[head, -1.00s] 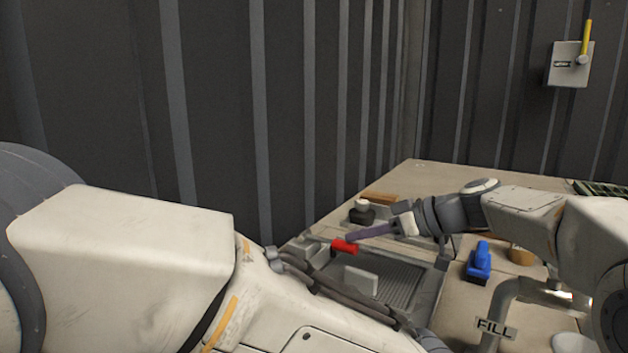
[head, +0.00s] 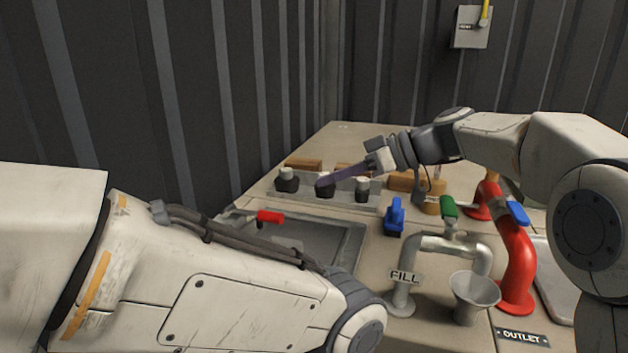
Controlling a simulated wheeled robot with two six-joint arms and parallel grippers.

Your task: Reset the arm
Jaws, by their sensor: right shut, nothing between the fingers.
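My right arm comes in from the right in the head view. My right gripper (head: 327,179) is shut and empty, with its long purple-grey fingers pointing left. Its tips overlap the middle black-based knob (head: 325,189) on the tray behind the sink; whether they touch it I cannot tell. My left arm crosses the lower left of the view, and its gripper is out of the picture.
A sink (head: 345,250) with a red-handled tap (head: 270,217) lies at the left. A blue-handled item (head: 395,216), the FILL pipe (head: 403,290), a grey funnel (head: 473,295) and a red outlet pipe (head: 517,265) stand on the counter. A switch box (head: 471,27) hangs on the back wall.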

